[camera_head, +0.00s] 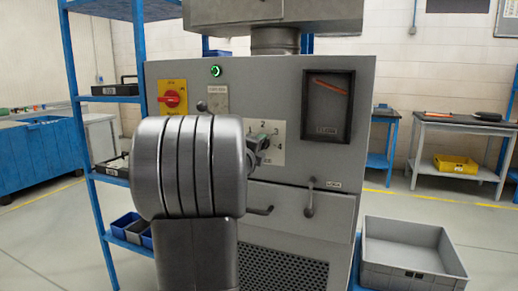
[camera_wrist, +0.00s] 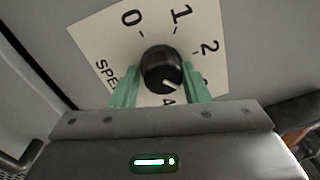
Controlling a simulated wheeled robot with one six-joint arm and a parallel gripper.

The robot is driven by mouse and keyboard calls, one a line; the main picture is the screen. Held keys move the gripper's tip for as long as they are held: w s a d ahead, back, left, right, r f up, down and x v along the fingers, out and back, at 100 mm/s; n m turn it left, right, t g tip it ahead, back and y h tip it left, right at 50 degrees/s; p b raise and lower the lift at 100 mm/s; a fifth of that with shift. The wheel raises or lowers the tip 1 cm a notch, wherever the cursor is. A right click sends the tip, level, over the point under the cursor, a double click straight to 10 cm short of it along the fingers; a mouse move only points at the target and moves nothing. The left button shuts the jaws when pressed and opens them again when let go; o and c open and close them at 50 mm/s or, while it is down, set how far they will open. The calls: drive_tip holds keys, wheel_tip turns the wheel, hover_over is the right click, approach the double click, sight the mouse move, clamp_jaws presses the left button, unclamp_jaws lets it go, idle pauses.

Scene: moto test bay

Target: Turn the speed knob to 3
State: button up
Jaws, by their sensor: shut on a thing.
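The black round speed knob (camera_wrist: 162,66) sits on a white dial plate (camera_wrist: 95,35) marked 0, 1, 2 and 4, with another number between 2 and 4 mostly hidden. Its white pointer line points to the lower right in the wrist view, roughly between that hidden number and 4. My gripper (camera_wrist: 160,70) is shut on the knob, with one green finger on each side. In the head view, the dial plate (camera_head: 278,155) shows 2, 3 and 4, and my arm hides its left part and most of the knob.
The grey machine cabinet (camera_head: 270,75) carries a red rotary switch on a yellow plate (camera_head: 173,97), a lit green button (camera_head: 215,71) and a gauge window (camera_head: 327,105). A handle (camera_head: 309,200) sticks out below the dial. A grey crate (camera_head: 410,250) stands at the right.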

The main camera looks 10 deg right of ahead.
drive_tip(key=shift+r, duration=0.4)
drive_tip(key=o, duration=0.9)
drive_tip(key=shift+f, duration=0.2)
drive_tip(key=v, duration=1.3)
drive_tip(key=shift+s+a, duration=0.15)
drive_tip(key=shift+s, duration=0.2)
drive_tip(key=shift+w, duration=0.1)
drive_tip(key=x, duration=1.3)
drive_tip(key=shift+w+d+f, duration=0.1)
drive_tip(key=shift+w+d, duration=0.15)
